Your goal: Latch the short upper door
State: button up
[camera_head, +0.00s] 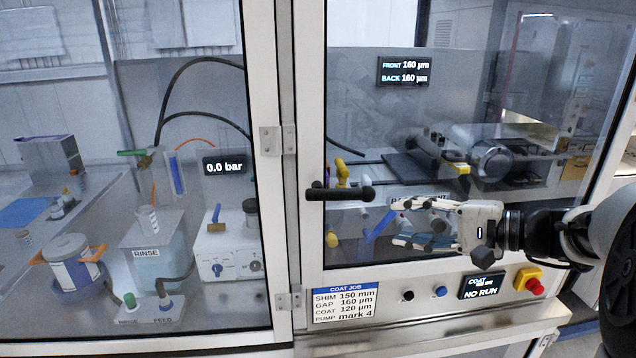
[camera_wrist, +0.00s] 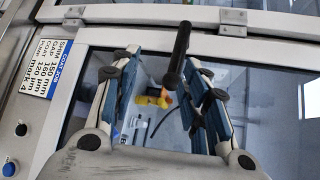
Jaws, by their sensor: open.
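The right-hand glass door (camera_head: 355,110) has a white frame and looks about flush with the cabinet front; whether a gap remains I cannot tell. Its black handle (camera_head: 340,192) lies level in the head view, near the door's left edge. My gripper (camera_head: 402,222) is open and empty, to the right of the handle and slightly lower, with its fingers pointing left. In the wrist view the black handle (camera_wrist: 179,52) appears between the spread fingertips of my gripper (camera_wrist: 160,72), closer to the right finger. Contact is not visible.
A left glass door (camera_head: 130,230) stands beside the post with metal hinges (camera_head: 289,139). Below my gripper is a panel with a job label (camera_head: 343,304), buttons, a small display (camera_head: 481,286) and a red stop button (camera_head: 535,287). Coating equipment (camera_head: 490,160) stands behind the glass.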

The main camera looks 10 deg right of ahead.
aim_at(352, 195)
jog(key=shift+m+t, duration=0.4)
jog(key=shift+t, duration=0.4)
jog(key=x, duration=0.5)
jog(key=w+r+x, duration=0.1)
jog(key=x, duration=0.4)
jog(key=d+r+x, duration=0.1)
jog(key=x, duration=0.5)
jog(key=shift+w+d+b, duration=0.15)
jog(key=shift+w+b, duration=0.15)
jog(key=shift+r, duration=0.1)
jog(key=shift+c, duration=0.6)
grip_shut()
